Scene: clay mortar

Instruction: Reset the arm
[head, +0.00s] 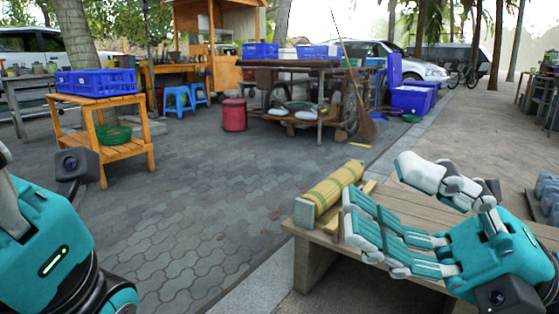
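My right gripper (378,184) reaches in from the right over the wooden bench. Its teal and white fingers are spread apart, with nothing between them. My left gripper's teal body (50,255) shows at the left edge; its fingers cannot be made out. I see no clay mortar. A yellow-green rolled bundle (333,189) lies on the left part of the bench (320,237), to the left of the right gripper's fingers. The fingers appear apart from it, though depth is hard to judge.
An orange wooden table (130,150) with a blue crate (97,82) stands at the left. The paving (200,200) between the arms is clear.

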